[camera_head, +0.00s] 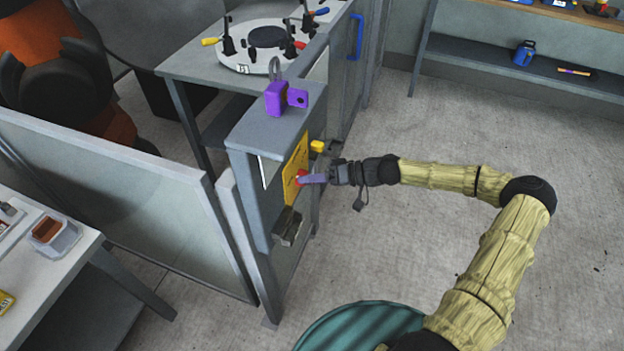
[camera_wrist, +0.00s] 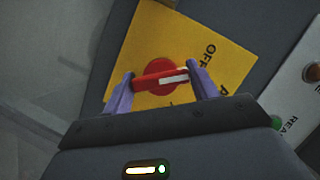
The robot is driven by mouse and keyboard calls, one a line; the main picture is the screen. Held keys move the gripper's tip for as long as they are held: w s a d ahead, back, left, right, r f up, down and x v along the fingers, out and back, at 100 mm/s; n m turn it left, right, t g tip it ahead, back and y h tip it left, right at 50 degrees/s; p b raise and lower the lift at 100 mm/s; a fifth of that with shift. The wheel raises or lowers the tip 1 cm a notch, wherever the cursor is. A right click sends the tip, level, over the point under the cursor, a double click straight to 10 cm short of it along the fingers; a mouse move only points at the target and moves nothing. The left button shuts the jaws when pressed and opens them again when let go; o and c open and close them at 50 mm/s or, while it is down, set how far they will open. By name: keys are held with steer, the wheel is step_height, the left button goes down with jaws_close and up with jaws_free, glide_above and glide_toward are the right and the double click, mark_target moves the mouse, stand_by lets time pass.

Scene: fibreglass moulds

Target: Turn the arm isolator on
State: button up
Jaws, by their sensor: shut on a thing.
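The arm isolator is a red rotary handle (camera_wrist: 160,80) on a yellow plate (camera_wrist: 222,72), seen up close in the wrist view. A white mark runs along one end of the handle, on the side towards the lettering "OFF". More lettering on the plate is partly hidden by my gripper. My gripper (camera_wrist: 160,88) has its two purple fingers on either end of the red handle, shut on it.
A purple padlock (camera_head: 277,97) sits on top of the grey post. A yellow block (camera_head: 317,146) and a grey box (camera_head: 288,226) are near the plate. A green button (camera_wrist: 276,123) is to its right in the wrist view. The floor at right is clear.

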steer(key=m+y, duration=0.1)
steer(key=m, duration=0.2)
steer(key=shift+w+f+g, duration=0.1)
steer(key=shift+f+g, duration=0.05)
steer(key=shift+g, duration=0.25)
steer(key=m+y, duration=0.2)
steer(key=m, duration=0.2)
steer(key=shift+b, duration=0.3)
steer(key=m+y, duration=0.1)
steer(key=m, duration=0.4)
steer(key=shift+y, duration=0.4)
steer(key=shift+f+m+t+y+p, duration=0.1)
steer(key=shift+m+t+y+p, duration=0.25)
steer(key=shift+m, duration=0.65)
steer(key=shift+m+t+y+p, duration=0.2)
steer(key=shift+m+t, duration=0.25)
steer(key=shift+m, duration=0.55)
steer(key=o, duration=1)
